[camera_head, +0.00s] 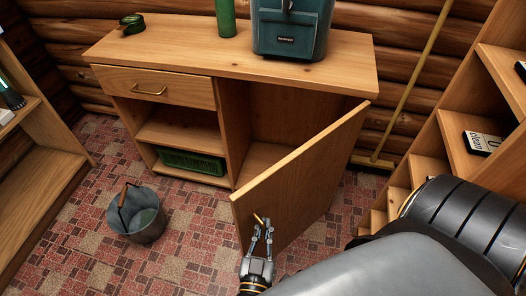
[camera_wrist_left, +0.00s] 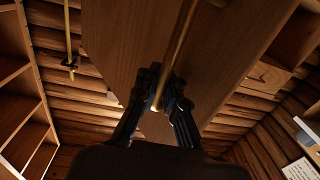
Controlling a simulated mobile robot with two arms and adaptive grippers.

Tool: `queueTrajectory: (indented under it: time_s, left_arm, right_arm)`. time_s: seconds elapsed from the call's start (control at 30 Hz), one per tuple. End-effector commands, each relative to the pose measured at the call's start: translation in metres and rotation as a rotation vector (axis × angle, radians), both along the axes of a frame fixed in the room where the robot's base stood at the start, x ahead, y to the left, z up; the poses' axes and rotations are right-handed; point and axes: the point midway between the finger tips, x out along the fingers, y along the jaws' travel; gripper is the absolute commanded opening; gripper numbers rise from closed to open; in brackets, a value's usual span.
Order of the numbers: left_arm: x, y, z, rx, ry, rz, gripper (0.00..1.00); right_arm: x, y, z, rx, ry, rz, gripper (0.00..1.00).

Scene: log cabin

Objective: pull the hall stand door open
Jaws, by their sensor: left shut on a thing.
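The wooden hall stand (camera_head: 180,57) stands against the log wall. Its door (camera_head: 300,178) is swung outward from the right side, standing well open, and part of the compartment (camera_head: 272,115) behind it shows. The door's brass handle (camera_head: 259,218) is near its free edge. My left gripper (camera_head: 262,226) is at the handle, shut on it. In the left wrist view the gripper's fingers (camera_wrist_left: 163,92) close around the long brass bar, with the door panel (camera_wrist_left: 125,50) behind. My right gripper is not in view.
A metal bucket (camera_head: 137,216) stands on the patterned floor at left. A teal backpack (camera_head: 290,28) and a green cylinder (camera_head: 225,18) are on the stand's top. A stepped wooden shelf (camera_head: 465,130) is at right, with a broom (camera_head: 415,80) leaning behind.

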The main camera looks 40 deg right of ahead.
Motion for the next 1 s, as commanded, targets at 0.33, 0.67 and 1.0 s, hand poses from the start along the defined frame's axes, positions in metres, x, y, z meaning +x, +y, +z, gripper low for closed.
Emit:
queueTrajectory:
  time_s: [0.33,0.67,1.0]
  left_arm:
    - [0.001,0.004,-0.003,0.004,0.003,0.005,0.32]
    - [-0.011,0.014,-0.003,0.004,0.004,0.003,0.32]
    - [-0.062,0.065,-0.004,0.007,0.006,0.004,0.32]
  right_arm:
    - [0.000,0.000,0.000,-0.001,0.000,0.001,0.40]
    - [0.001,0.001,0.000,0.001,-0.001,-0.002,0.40]
    - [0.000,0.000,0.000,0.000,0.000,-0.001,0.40]
